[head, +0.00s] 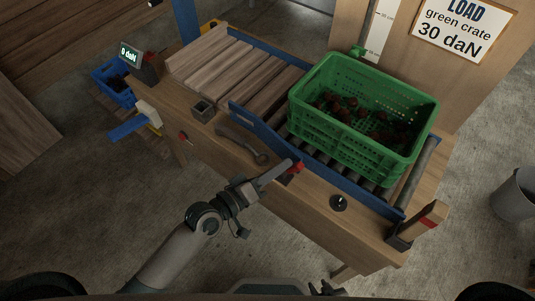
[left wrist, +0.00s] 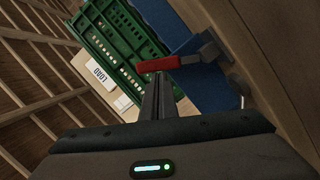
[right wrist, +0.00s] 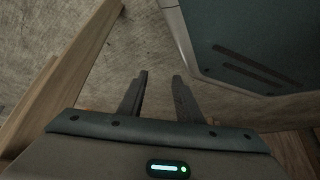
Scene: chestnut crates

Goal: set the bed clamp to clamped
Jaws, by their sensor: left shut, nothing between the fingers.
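A small red lever (head: 298,167), which looks like the bed clamp's handle, sits at the blue rail on the bench's near edge. In the left wrist view the red handle (left wrist: 157,64) lies sideways, joined to a grey piece on a blue part (left wrist: 210,85). My left gripper (head: 288,165) is shut and empty, its fingertips right at the red handle; I cannot tell if they touch it. The fingers (left wrist: 157,78) partly cover the view there. My right gripper (right wrist: 161,77) is open and empty, low in front of the bench; it shows at the head view's bottom edge (head: 325,288).
A green crate (head: 340,145) with dark red contents stands on the rollers behind the blue rail (head: 262,130). A long-handled lever (head: 240,145), a black dial (head: 339,203) and a wooden block (head: 425,222) are on the bench. The display (head: 130,54) reads 0 daN.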

